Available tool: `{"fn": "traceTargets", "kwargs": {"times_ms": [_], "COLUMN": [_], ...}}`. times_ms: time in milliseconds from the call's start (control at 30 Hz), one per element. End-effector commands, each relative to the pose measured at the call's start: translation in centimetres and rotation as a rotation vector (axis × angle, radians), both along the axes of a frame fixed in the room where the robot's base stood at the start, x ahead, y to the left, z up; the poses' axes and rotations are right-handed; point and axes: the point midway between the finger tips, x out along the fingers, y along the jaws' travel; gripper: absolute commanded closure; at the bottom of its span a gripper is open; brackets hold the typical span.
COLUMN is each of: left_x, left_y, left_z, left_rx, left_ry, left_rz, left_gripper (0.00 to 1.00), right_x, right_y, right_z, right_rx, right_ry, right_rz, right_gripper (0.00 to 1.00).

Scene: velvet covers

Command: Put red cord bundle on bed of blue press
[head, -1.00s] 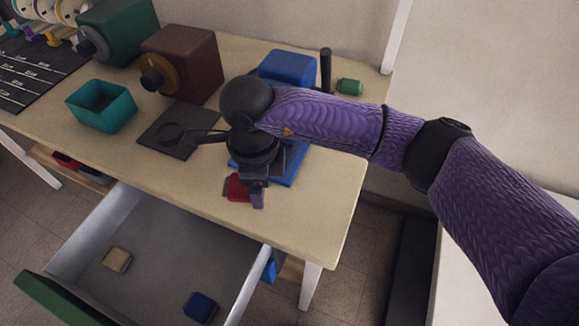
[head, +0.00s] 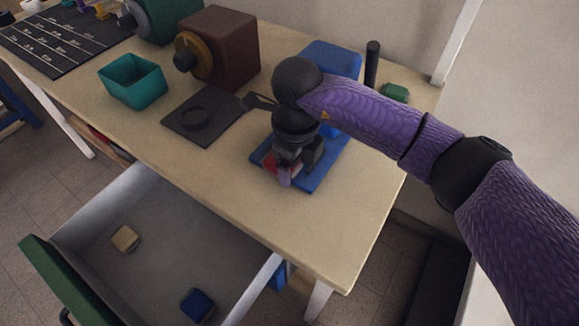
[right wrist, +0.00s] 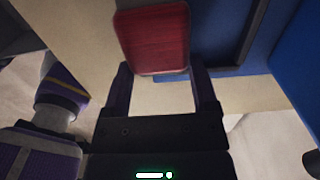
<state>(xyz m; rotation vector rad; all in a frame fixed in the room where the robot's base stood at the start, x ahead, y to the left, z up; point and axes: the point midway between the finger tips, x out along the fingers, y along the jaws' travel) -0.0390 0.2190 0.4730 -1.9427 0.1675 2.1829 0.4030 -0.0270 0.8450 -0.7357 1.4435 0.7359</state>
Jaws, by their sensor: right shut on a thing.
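My right gripper (head: 281,173) is shut on the red cord bundle (head: 269,161), over the left front part of the blue press bed (head: 325,171). Most of the bundle is hidden by the gripper in the head view. In the right wrist view the red bundle (right wrist: 155,36) shows between the two fingertips (right wrist: 160,72), with the blue bed (right wrist: 258,62) beside and behind it. I cannot tell whether the bundle touches the bed. The blue press body (head: 333,58) stands behind my arm, partly hidden. My left gripper is not in view.
A black post (head: 372,64) and a green bundle (head: 395,92) are at the back right. A dark plate (head: 205,128), a brown machine (head: 232,50) and a teal bin (head: 133,82) stand left. An open drawer (head: 165,255) juts out in front, holding tan and blue bundles.

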Motion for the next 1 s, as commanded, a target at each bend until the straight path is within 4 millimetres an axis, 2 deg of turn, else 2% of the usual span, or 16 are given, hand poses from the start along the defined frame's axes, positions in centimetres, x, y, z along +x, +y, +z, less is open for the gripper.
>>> {"fn": "traceTargets", "kwargs": {"times_ms": [333, 733, 767, 867, 1000], "left_x": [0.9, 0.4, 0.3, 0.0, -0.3], "left_y": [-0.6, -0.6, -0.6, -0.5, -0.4], "left_z": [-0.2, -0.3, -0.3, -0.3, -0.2], "left_rx": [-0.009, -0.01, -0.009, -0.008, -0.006], "left_ry": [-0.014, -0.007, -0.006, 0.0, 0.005], "left_rz": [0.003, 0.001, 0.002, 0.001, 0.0], "left_gripper": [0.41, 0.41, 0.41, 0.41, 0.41], "right_x": [0.0, 0.1, 0.1, 0.0, 0.0], "right_y": [0.0, 0.0, 0.0, 0.0, 0.0], "right_z": [0.0, -0.5, -0.5, -0.5, -0.5], "right_rx": [0.0, 0.002, 0.002, 0.001, 0.001], "right_ry": [-0.001, -0.001, -0.001, -0.001, -0.001], "right_rz": [0.001, 0.0, 0.0, 0.0, 0.001], "right_gripper": [0.8, 0.8, 0.23, 0.02, 0.0]}}
